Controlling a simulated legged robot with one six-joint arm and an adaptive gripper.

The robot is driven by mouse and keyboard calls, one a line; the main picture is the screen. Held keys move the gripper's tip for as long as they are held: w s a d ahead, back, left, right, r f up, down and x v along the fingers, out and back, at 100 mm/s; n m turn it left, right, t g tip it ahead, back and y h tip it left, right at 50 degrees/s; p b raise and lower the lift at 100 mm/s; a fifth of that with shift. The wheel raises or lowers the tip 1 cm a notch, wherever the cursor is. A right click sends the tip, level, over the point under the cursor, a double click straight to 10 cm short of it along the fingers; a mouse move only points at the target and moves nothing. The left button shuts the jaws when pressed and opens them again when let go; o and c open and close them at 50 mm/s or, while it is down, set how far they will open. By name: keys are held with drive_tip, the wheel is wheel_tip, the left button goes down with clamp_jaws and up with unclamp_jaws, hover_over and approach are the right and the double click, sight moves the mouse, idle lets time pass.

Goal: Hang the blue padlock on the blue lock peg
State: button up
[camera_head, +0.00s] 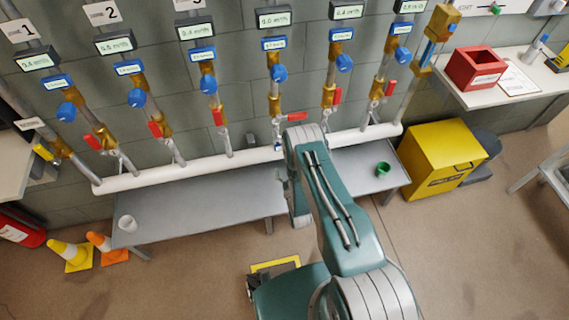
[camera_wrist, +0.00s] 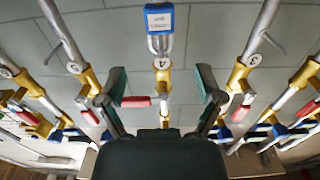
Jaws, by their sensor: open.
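The blue padlock (camera_wrist: 159,18) with a white label shows at the top middle of the wrist view, its silver shackle at the lower end of pipe 4. In the head view only a small blue part of the padlock (camera_head: 278,147) shows beside my arm. Whether the shackle is around a fitting is unclear. My gripper (camera_wrist: 160,85) is open, with its green fingers apart and nothing between them touching either finger. The padlock lies beyond the fingertips. I cannot make out the blue lock peg. My arm hides most of my gripper in the head view.
Several numbered pipes carry blue knobs and red levers; the red lever on pipe 4 (camera_head: 297,116) sits sideways. A yellow box (camera_head: 440,158) stands right.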

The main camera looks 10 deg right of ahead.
sight(279, 144)
drive_tip(key=shift+w, duration=6.2)
drive_tip(key=c, duration=1.1)
drive_tip(key=shift+r, duration=0.3)
drive_tip(key=shift+r, duration=0.35)
drive_tip(key=shift+s, duration=3.75)
